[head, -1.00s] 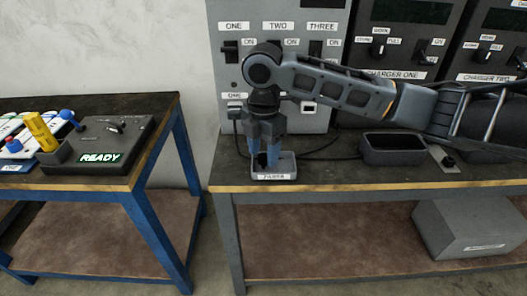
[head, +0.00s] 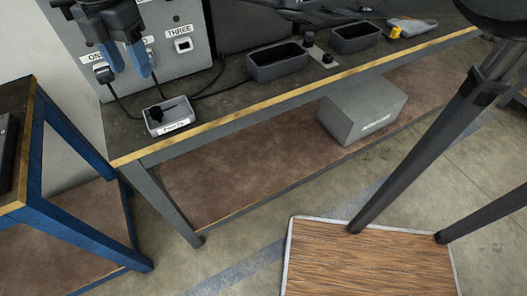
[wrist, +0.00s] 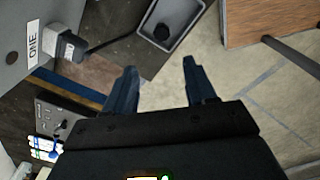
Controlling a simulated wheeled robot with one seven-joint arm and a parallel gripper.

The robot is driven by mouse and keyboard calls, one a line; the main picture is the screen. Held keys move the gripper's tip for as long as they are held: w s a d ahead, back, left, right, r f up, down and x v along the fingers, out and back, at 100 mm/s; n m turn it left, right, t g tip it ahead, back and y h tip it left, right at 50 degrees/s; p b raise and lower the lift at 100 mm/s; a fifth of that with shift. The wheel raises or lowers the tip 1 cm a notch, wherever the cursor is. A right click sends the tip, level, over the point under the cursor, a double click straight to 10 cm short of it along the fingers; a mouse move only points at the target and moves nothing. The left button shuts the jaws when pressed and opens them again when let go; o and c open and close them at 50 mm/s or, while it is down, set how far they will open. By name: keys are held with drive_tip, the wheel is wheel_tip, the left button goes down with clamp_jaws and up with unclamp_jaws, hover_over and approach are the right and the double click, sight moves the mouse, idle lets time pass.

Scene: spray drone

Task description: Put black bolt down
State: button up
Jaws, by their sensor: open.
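The black bolt (head: 170,114) lies in a small grey tray labelled PARTS (head: 182,126) near the front left corner of the grey workbench. My gripper (head: 131,72) is above and behind the tray at the upper left, with its blue fingers apart and nothing between them. In the wrist view my gripper (wrist: 160,66) is also open and empty. The tray (wrist: 181,35) shows beyond the fingertips with the dark bolt (wrist: 162,32) in it, apart from the fingers.
The grey panel (head: 180,62) with plugged cables stands behind the tray. Two dark open bins (head: 277,72) sit farther right on the bench. A grey box (head: 360,108) is on the lower shelf. A blue-framed table (head: 62,125) stands left, and a wood-topped surface (head: 370,262) is in front.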

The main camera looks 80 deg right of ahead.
drive_tip(key=w+a+m+t+y, duration=0.3)
drive_tip(key=a+t, duration=0.1)
drive_tip(key=a, duration=0.6)
drive_tip(key=w+a+m+t+y, duration=0.2)
drive_tip(key=a+m+t+y, duration=0.15)
drive_tip(key=a, duration=0.65)
drive_tip(key=w+a+m+t+y, duration=0.25)
drive_tip(key=a+t, duration=0.25)
drive_tip(key=a, duration=0.6)
drive_tip(key=s+d+f+m+t+h, duration=0.1)
drive_tip(key=s+f+m+h, duration=0.4)
drive_tip(key=s, duration=0.4)
drive_tip(key=s+d+f+m+t+h, duration=0.25)
drive_tip(key=s+f+m, duration=0.3)
drive_tip(key=s, duration=0.35)
drive_tip(key=s+d+r+n+h, duration=0.1)
drive_tip(key=s+d, duration=0.3)
drive_tip(key=s, duration=0.6)
drive_tip(key=s+d+n+g, duration=0.1)
drive_tip(key=s+d, duration=0.3)
drive_tip(key=s, duration=0.7)
drive_tip(key=shift+s+r+n+h, duration=0.25)
drive_tip(key=shift+r+n+h, duration=0.15)
drive_tip(key=shift+n, duration=0.15)
